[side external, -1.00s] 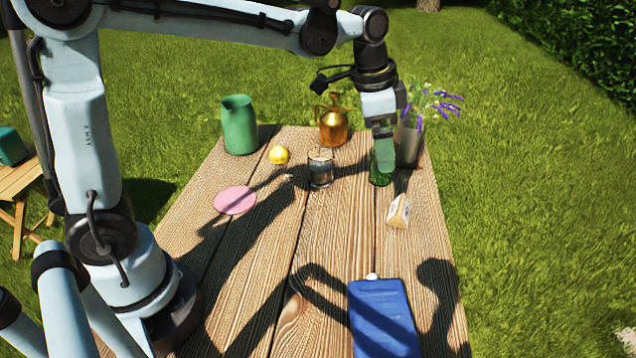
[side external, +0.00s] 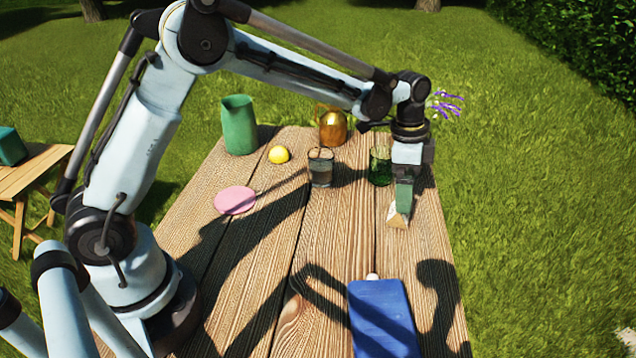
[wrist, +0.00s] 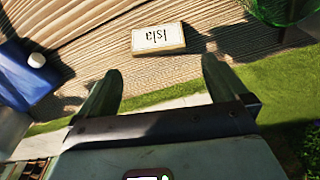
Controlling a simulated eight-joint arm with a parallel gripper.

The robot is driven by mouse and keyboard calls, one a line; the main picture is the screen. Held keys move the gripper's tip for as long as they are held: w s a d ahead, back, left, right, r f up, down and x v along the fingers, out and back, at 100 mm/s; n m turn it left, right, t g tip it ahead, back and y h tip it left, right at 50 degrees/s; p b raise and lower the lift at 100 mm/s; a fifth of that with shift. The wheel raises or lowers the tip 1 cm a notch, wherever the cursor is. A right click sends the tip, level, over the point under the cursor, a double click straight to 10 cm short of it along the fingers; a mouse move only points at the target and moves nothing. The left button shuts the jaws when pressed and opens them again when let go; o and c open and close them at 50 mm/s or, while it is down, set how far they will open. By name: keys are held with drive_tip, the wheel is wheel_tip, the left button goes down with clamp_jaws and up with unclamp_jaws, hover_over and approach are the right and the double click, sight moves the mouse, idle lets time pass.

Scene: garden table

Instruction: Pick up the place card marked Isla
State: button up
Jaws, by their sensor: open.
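The place card marked Isla (wrist: 158,38) is a small cream card; its lettering appears upside down in the wrist view. In the side view the card (side external: 396,220) is on the right part of the wooden table, partly covered by my gripper (side external: 402,205). In the wrist view my gripper (wrist: 161,67) is open, with its two green fingers apart. The card shows just beyond the fingertips, between their lines, and nothing is held. I cannot tell the exact height of the fingertips above it.
A green glass (side external: 381,167) stands just behind the card. A clear glass (side external: 320,168), yellow ball (side external: 279,155), green pitcher (side external: 239,125) and copper can (side external: 333,128) are farther left and back. A pink disc (side external: 235,200) lies left; a blue flask (side external: 383,318) lies in front. Purple flowers (side external: 445,104) show behind my arm.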

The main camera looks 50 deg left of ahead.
sight(394, 219)
drive_tip(key=shift+s+a+f, duration=0.1)
drive_tip(key=shift+f, duration=2.65)
drive_tip(key=c, duration=1)
drive_tip(key=shift+c, duration=0.2)
drive_tip(key=shift+r, duration=0.15)
